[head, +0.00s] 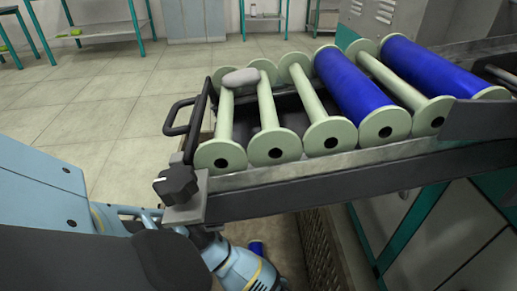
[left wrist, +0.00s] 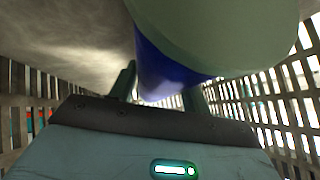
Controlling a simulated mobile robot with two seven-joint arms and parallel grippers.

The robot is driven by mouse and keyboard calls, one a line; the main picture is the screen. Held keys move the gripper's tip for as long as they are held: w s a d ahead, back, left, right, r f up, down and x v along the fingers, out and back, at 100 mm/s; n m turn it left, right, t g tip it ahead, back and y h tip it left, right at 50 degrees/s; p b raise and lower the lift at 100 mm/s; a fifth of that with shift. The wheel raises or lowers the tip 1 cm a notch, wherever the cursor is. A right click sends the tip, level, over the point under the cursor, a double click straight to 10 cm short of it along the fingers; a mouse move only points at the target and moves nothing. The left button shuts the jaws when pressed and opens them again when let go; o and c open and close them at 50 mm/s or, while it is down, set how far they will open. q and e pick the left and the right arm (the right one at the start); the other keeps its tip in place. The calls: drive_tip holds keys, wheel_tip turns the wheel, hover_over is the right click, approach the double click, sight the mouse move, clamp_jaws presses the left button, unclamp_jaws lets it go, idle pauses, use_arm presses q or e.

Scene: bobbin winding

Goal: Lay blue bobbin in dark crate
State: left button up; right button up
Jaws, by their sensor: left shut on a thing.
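My left gripper (left wrist: 160,92) is shut on a blue bobbin (left wrist: 165,72), with a finger on either side of its blue winding. The bobbin's pale green flange (left wrist: 215,35) fills the top of the left wrist view. Slatted crate walls (left wrist: 262,95) stand on both sides of the gripper and bobbin. In the head view my left arm reaches down below the rack. A small piece of the blue bobbin (head: 257,247) shows there beside the slatted crate wall (head: 318,250). The fingertips are hidden in that view. I cannot tell whether the bobbin touches the crate floor. My right gripper is out of view.
A sloping rack (head: 300,178) above the crate holds several pale green empty bobbins (head: 270,115) and two blue-wound bobbins (head: 355,85). A black knob (head: 177,184) sits at its left end, close to my arm. Tiled floor (head: 110,100) behind is clear.

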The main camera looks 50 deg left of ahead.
use_arm(q)
drive_tip(key=o, duration=1.1)
drive_tip(key=shift+r, duration=0.15)
drive_tip(key=shift+r+p, duration=0.35)
drive_tip(key=shift+p, duration=0.05)
drive_tip(key=shift+p+v, duration=2.85)
drive_tip(key=shift+v, duration=3.25)
drive_tip(key=shift+a, duration=0.1)
